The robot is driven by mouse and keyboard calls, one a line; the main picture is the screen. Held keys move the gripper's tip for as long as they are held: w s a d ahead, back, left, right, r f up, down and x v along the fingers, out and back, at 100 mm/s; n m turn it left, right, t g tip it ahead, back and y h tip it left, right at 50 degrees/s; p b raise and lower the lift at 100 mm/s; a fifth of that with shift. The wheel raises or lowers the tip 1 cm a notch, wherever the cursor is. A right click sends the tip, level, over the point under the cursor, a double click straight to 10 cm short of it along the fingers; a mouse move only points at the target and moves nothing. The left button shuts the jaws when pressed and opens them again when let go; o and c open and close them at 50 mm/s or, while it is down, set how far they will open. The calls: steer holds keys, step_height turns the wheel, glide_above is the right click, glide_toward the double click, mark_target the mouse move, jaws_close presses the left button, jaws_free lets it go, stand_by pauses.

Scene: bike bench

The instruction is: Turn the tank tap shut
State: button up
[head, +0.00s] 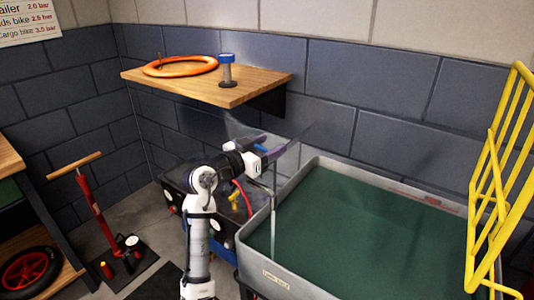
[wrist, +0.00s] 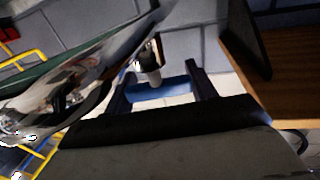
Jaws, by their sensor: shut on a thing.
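A grey and dark part of the tap (wrist: 149,70) stands just beyond the handle. In the head view a thin pale vertical line, possibly running water (head: 273,215), drops from the tap into the tank's green water (head: 370,235). The tap body is mostly hidden.
A wooden shelf (head: 190,85) with an orange ring (head: 180,66) and a blue-topped post (head: 227,70) is on the wall above my gripper. A yellow rack (head: 490,190) stands at the right. A red floor pump (head: 92,205) is at the left.

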steer(key=m+g+h+b, duration=0.1)
steer(key=m+g+b, duration=0.1)
steer(key=g+h+b, duration=0.1)
steer(key=shift+s+d+f+m+g+h, duration=0.1)
steer(key=shift+d+f+m+g+h, duration=0.05)
steer(key=shift+f+m+g+h, duration=0.2)
steer(key=m+g, duration=0.1)
steer(key=m+g+h+b, duration=0.1)
steer(key=m+g, duration=0.1)
steer(key=g, duration=0.1)
steer(key=shift+s+d+r+h+b, duration=0.1)
steer(key=shift+s+r+h+b, duration=0.15)
steer(key=shift+r+h+b, duration=0.1)
steer(key=m+g, duration=0.2)
steer(key=g, duration=0.1)
steer(key=m+g, duration=0.1)
steer(key=g, duration=0.1)
steer(key=shift+s+h, duration=0.25)
steer(key=shift+h, duration=0.05)
steer(key=shift+s+m+g+y+b, duration=0.2)
steer(key=shift+m+g+b, duration=0.1)
steer(key=shift+m+g, duration=0.9)
steer(key=shift+s+m+g+y+b, duration=0.1)
steer(key=shift+m+g+y+b, duration=0.15)
steer(key=shift+m+g, duration=0.85)
steer(key=shift+n+g, duration=0.35)
steer(key=shift+g, duration=0.2)
steer(key=o, duration=1)
